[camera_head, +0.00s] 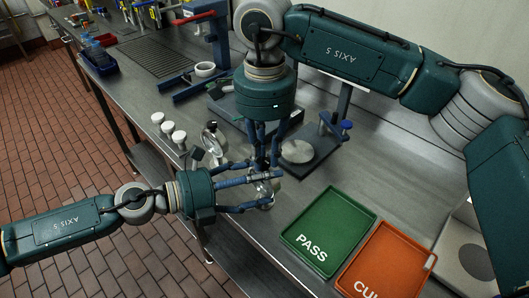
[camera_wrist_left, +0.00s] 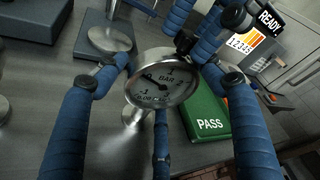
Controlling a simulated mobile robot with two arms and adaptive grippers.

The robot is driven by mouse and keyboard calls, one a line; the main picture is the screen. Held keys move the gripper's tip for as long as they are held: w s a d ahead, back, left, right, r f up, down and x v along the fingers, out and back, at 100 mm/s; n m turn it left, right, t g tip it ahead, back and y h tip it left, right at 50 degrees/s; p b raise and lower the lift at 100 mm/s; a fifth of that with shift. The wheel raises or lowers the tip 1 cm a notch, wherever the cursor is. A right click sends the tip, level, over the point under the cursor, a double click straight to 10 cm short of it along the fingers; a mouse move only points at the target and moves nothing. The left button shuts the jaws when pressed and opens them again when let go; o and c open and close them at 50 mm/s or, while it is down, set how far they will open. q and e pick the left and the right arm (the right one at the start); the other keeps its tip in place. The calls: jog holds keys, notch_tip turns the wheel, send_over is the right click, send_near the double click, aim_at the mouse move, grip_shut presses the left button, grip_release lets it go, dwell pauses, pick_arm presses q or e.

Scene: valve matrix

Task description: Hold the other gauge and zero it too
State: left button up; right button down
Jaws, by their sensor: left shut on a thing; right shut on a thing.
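A round gauge with a metal rim and white dial marked BAR (camera_wrist_left: 160,88) is held among the fingers of my left gripper (camera_head: 262,190). In the head view the fingers mostly hide this gauge. In the left wrist view its dial faces the camera, tilted. My right gripper (camera_head: 264,158) comes down from above, and its fingers close in at the gauge's upper edge; exactly what they grip there is hidden. Another gauge (camera_head: 211,134) stands on the bench to the left of my right gripper.
A green PASS tray (camera_head: 311,252) and an orange tray (camera_head: 372,285) lie at the front right. Small white-topped items (camera_head: 166,127) stand at the left bench edge. A blue-handled stand (camera_head: 335,125) is behind the grippers. A red-handled press (camera_head: 213,35) stands further back.

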aim_at(264, 160)
pick_arm(q)
jog(key=shift+f, duration=0.35)
pick_arm(e)
jog(key=shift+s, duration=0.1)
pick_arm(q)
jog(key=shift+s, duration=0.1)
pick_arm(e)
jog(key=c, duration=1.6)
grip_release()
jog(key=shift+o, duration=0.2)
jog(key=shift+r, duration=4.05)
pick_arm(q)
jog(key=o, duration=1.4)
jog(key=shift+r, duration=0.1)
jog(key=shift+o, duration=0.5)
